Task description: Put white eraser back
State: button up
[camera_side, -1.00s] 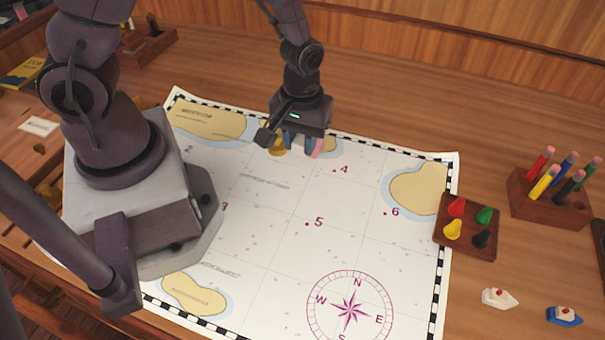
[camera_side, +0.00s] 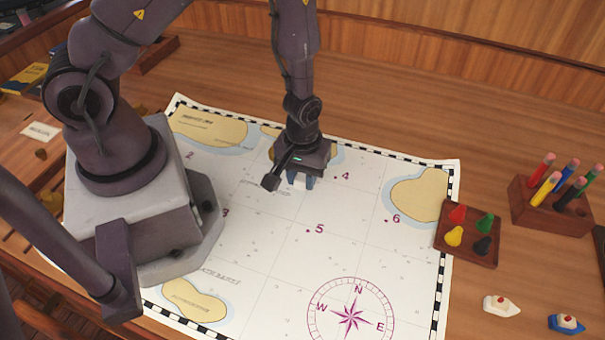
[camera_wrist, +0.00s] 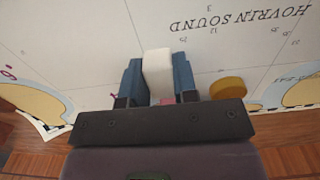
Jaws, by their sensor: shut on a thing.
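The white eraser (camera_wrist: 157,72) is a pale block between the two blue fingers of my gripper (camera_wrist: 158,82) in the wrist view. My gripper is shut on it. A small pink patch (camera_wrist: 167,101) shows at the eraser's near end; I cannot tell whether it is part of it. In the side view my gripper (camera_side: 300,182) points down, low over the upper middle of the chart (camera_side: 265,235), left of the number 4. The eraser is mostly hidden by the fingers there. I cannot tell whether it touches the chart.
A yellow disc (camera_wrist: 227,88) lies on the chart beside my gripper. A tray of coloured pawns (camera_side: 468,234) stands at the chart's right edge. A pencil block (camera_side: 550,207) and two toy boats, white (camera_side: 501,306) and blue (camera_side: 566,323), are further right. The chart's middle is clear.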

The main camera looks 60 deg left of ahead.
jog(key=shift+f, duration=0.15)
jog(key=o, duration=0.8)
notch_tip(320, 180, up, 13)
notch_tip(320, 180, up, 12)
jog(key=m+t+h, duration=0.1)
jog(key=m+t, duration=0.2)
jog(key=m, duration=0.1)
send_over(296, 178)
jog(key=shift+s+a+r+m+t+y, duration=0.15)
jog(key=shift+s+a+r+m+t, duration=0.25)
jog(key=shift+s+r+m, duration=0.8)
jog(key=shift+s+a+r+m+t+y, duration=0.25)
jog(key=shift+s+r+m+t, duration=0.2)
jog(key=shift+s+r, duration=1.25)
jog(key=shift+s+a+r+m+t+y, duration=0.1)
jog(key=shift+s+a+r+m+t, duration=0.55)
jog(key=shift+r, duration=1.5)
jog(key=shift+s+d, duration=0.15)
jog(key=shift+d, duration=0.2)
